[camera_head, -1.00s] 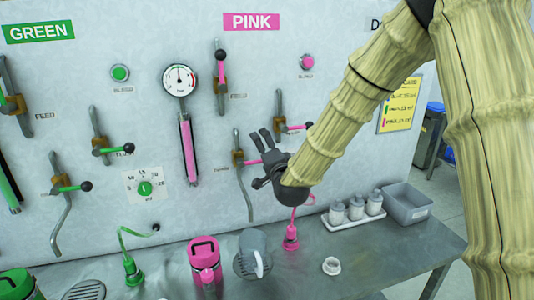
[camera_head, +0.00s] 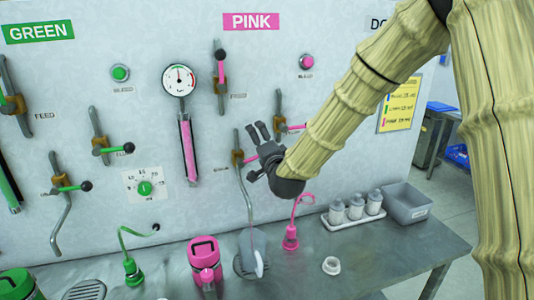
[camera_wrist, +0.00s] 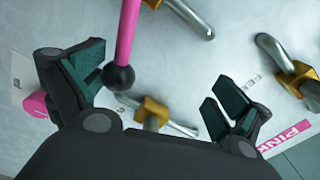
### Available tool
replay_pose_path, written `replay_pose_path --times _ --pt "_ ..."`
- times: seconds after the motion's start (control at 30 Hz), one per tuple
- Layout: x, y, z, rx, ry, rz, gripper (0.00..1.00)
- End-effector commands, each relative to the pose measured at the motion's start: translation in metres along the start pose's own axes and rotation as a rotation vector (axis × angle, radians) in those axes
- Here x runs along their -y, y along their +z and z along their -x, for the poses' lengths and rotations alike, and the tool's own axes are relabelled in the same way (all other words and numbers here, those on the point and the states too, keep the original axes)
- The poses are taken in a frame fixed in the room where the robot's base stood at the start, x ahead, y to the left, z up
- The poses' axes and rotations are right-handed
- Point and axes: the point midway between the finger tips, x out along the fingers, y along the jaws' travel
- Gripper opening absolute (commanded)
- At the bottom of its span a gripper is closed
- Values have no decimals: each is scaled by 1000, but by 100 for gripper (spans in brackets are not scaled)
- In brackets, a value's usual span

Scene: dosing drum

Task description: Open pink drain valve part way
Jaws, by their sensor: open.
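The pink drain valve, with a brass body (camera_head: 238,158) and a short pink lever (camera_head: 250,160), is on the wall panel below the PINK sign. My gripper (camera_head: 257,133) is at the lever's right end and hides its knob in the head view. In the wrist view my gripper (camera_wrist: 160,85) is open. A pink lever (camera_wrist: 128,35) with a black ball knob (camera_wrist: 118,77) reaches between its fingers, nearer the left one.
Another pink-lever valve (camera_head: 279,124) sits just right of my gripper, and the pink feed valve (camera_head: 220,75) is above. Below stand a clear jug (camera_head: 254,250), a pink canister (camera_head: 204,255) and a pink nozzle (camera_head: 291,238) on the metal bench (camera_head: 375,250).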

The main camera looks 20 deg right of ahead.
Motion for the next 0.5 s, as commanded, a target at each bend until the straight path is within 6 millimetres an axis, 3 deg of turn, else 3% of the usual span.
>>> replay_pose_path --times 0.5 --pt "5 1 0 0 -1 -1 100"
